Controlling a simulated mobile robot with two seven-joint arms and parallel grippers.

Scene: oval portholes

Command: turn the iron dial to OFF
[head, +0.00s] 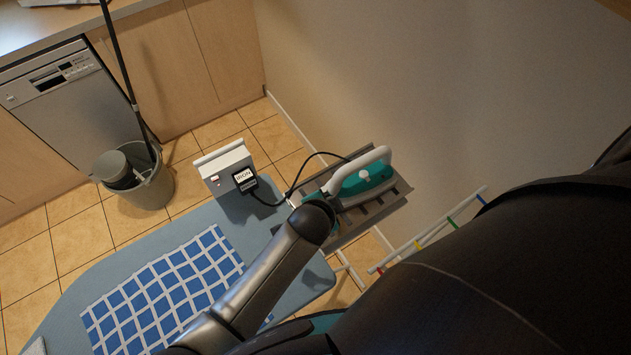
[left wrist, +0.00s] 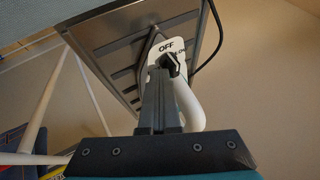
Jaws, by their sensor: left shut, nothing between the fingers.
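The iron (head: 368,182) is teal with a white handle and lies on a slatted metal rest (head: 398,190) at the end of the ironing board. In the left wrist view its white dial plate (left wrist: 154,56) shows the word OFF at the top and a smaller, partly hidden label to its right. A small black dial knob (left wrist: 171,59) sits just below OFF; its exact setting is unclear. My left gripper (left wrist: 162,73) is shut and empty, its fingertips at the knob's lower edge, touching or very close. My right gripper is out of view.
A white box (head: 228,165) with a plug labelled IRON (head: 244,180) stands on the board, its black cord running to the iron. A blue checked cloth (head: 165,290) lies on the ironing board (head: 75,285). A bucket (head: 150,188) and a rack with coloured marks (head: 437,230) stand nearby.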

